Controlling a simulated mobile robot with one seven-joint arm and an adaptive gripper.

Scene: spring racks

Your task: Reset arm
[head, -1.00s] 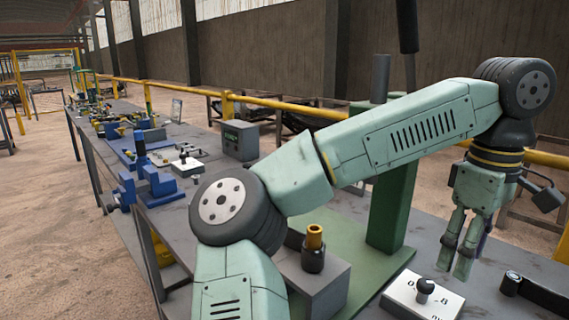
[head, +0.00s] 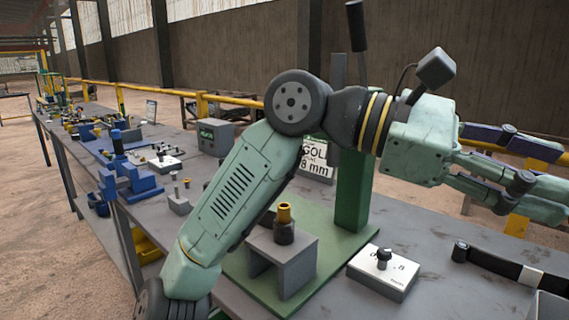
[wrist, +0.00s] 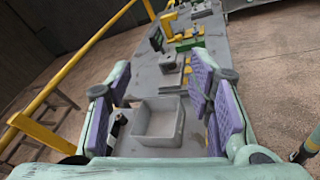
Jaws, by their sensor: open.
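My gripper (head: 545,170) is in the right of the head view, raised above the workbench (head: 440,235) and pointing to the right. Its fingers are apart. In the wrist view my gripper (wrist: 165,105) shows two purple-padded fingers spread wide with nothing between them. Beyond and below them a grey open bin (wrist: 160,122) stands on the bench and looks empty. My arm is folded up over the bench in the head view.
A green press (head: 355,190) with a sign (head: 314,158) stands behind my arm. A grey block with a brass-topped plug (head: 284,225) and a white box with a black knob (head: 383,272) sit near it. Blue vises (head: 130,178) are at left. A yellow rail (head: 250,103) runs behind.

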